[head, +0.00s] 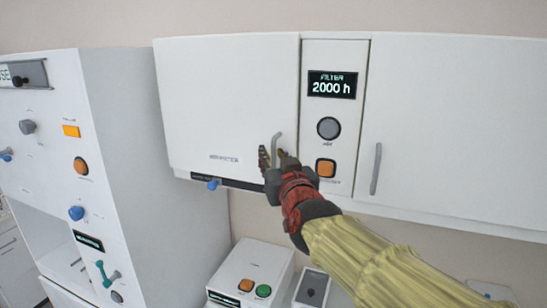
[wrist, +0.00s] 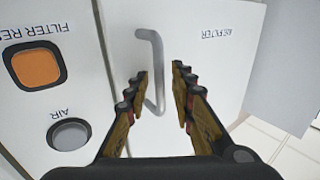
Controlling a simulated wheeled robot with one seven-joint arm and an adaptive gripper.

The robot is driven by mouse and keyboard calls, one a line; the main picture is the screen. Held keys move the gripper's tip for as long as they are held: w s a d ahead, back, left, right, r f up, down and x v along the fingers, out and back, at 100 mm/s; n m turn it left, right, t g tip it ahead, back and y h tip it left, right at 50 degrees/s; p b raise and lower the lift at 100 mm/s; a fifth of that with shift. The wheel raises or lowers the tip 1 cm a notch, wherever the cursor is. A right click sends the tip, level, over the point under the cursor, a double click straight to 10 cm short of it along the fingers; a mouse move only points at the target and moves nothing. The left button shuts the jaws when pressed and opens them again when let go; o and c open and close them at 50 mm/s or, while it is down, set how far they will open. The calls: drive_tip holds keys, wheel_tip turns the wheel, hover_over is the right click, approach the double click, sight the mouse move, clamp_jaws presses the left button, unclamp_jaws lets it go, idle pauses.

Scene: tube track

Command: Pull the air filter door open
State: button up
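The air filter door (head: 225,105) is the white left-hand door of the wall cabinet, and it looks shut. It bears a small label near its lower edge, which also shows upside down in the wrist view. Its grey bar handle (head: 276,142) is upright at the door's lower right. My gripper (head: 274,156) is at the handle, fingers towards the door. In the wrist view my gripper (wrist: 158,88) is open, and the handle (wrist: 154,65) stands between its two fingers, with gaps to both. The lower end of the handle is hidden by my gripper in the head view.
A panel right of the door carries a "FILTER 2000 h" display (head: 332,85), a grey knob (head: 328,128) and an orange button (head: 325,168). A second cabinet door (head: 455,120) has its own handle (head: 376,168). A tall white unit (head: 130,150) stands at left.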

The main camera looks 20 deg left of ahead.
drive_tip(key=shift+c, duration=0.6)
clamp_jaws()
